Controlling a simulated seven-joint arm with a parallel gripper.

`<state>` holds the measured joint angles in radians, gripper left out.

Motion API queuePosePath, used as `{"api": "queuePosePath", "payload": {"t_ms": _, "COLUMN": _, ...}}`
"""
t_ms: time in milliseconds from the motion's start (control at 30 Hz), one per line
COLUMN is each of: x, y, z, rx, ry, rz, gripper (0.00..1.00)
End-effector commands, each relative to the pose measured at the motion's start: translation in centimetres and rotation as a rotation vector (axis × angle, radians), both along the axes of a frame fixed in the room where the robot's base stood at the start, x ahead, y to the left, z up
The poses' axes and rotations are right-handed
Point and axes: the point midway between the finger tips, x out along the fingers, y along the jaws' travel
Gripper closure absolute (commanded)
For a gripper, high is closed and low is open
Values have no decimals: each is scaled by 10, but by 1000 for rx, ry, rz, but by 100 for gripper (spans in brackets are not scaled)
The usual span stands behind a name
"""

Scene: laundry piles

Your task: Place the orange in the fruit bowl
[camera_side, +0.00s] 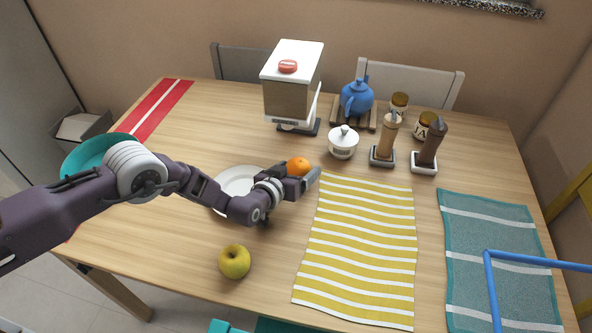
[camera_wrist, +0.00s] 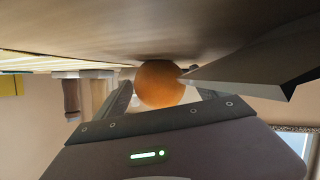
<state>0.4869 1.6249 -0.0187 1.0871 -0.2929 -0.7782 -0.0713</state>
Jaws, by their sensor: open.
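The orange (camera_side: 298,166) rests on the wooden table beside the white plate. My gripper (camera_side: 299,174) is open around or right at it, low over the table. In the wrist view the orange (camera_wrist: 160,84) shows between the two dark fingers of my gripper (camera_wrist: 156,82); whether either finger touches it I cannot tell. A teal bowl (camera_side: 84,158), likely the fruit bowl, stands at the table's left side, partly hidden behind my arm. Its inside is only partly visible.
A white plate (camera_side: 232,177) lies partly under my arm. A yellow apple (camera_side: 234,261) sits in front. A white sugar pot (camera_side: 343,142), dispenser (camera_side: 292,82), and grinders (camera_side: 430,143) stand behind. A yellow striped cloth (camera_side: 358,250) lies to the right.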

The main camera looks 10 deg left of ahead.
Motion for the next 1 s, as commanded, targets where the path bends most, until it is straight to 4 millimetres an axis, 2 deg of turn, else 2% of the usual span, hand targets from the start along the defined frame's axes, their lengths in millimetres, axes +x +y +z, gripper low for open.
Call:
{"api": "queuePosePath", "payload": {"t_ms": 167, "x": -9, "y": 3, "z": 6, "rx": 1, "ry": 2, "rz": 0, "gripper": 17}}
{"api": "queuePosePath", "payload": {"t_ms": 600, "x": -62, "y": 17, "z": 28, "rx": 0, "ry": 1, "rz": 0, "gripper": 17}}
{"api": "queuePosePath", "payload": {"t_ms": 1000, "x": -66, "y": 19, "z": 32, "rx": -1, "ry": 0, "rz": 0, "gripper": 17}}
